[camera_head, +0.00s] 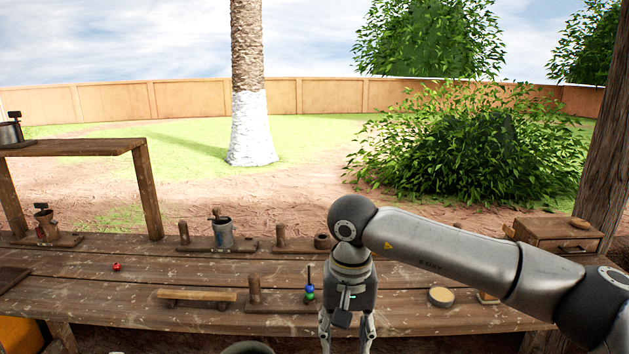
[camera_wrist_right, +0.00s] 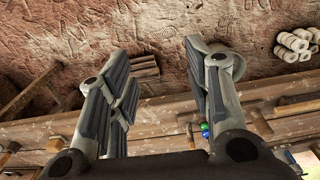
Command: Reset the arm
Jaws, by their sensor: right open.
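My right arm comes in from the right in the head view and bends down at its wrist. My right gripper (camera_head: 346,330) points down at the front edge of the wooden workbench (camera_head: 420,318), with its two fingers apart. In the right wrist view the same gripper (camera_wrist_right: 160,65) is open, and nothing shows between its fingers. My left gripper is in neither view.
A round tin (camera_head: 441,297) and a small drawer box (camera_head: 557,236) stand to the right. A raised shelf (camera_head: 75,147) is at the far left.

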